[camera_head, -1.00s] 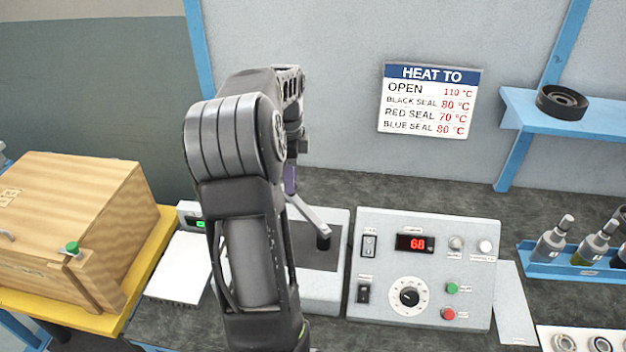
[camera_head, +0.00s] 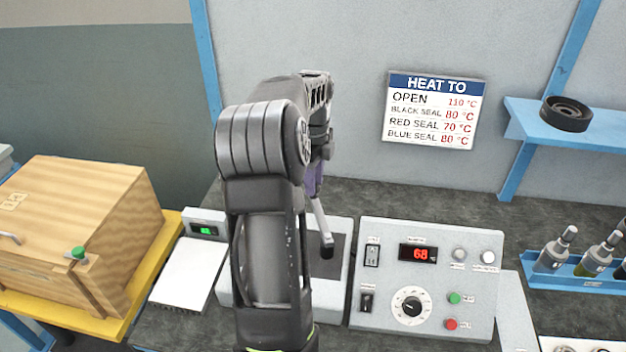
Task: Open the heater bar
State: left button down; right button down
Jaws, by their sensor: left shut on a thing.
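The heater is a white box (camera_head: 336,297) with a dark top plate, left of the control panel and partly behind my left arm. The heater bar appears to be the pale rod (camera_head: 319,220) with a black end (camera_head: 327,246) above that plate. It slants up and left toward my wrist. My left gripper (camera_head: 314,185) is at the rod's upper end, shut on it, with the fingertips mostly hidden behind the arm. A purple part shows there. My right gripper is not in view.
A control panel (camera_head: 384,320) reading 68 stands right of the heater. Left are a small unit with a green display (camera_head: 205,222), a white pad (camera_head: 188,270) and a wooden box (camera_head: 75,230). Bottles (camera_head: 552,252) stand at right. A shelf (camera_head: 585,125) holds a black ring (camera_head: 566,113).

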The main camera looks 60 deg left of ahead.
pick_arm(q)
jog(key=c, duration=1)
grip_release()
jog(key=shift+c, duration=0.2)
jog(key=shift+r, duration=0.15)
notch_tip(320, 180, up, 8)
jog(key=shift+f, duration=0.2)
jog(key=shift+f, duration=0.15)
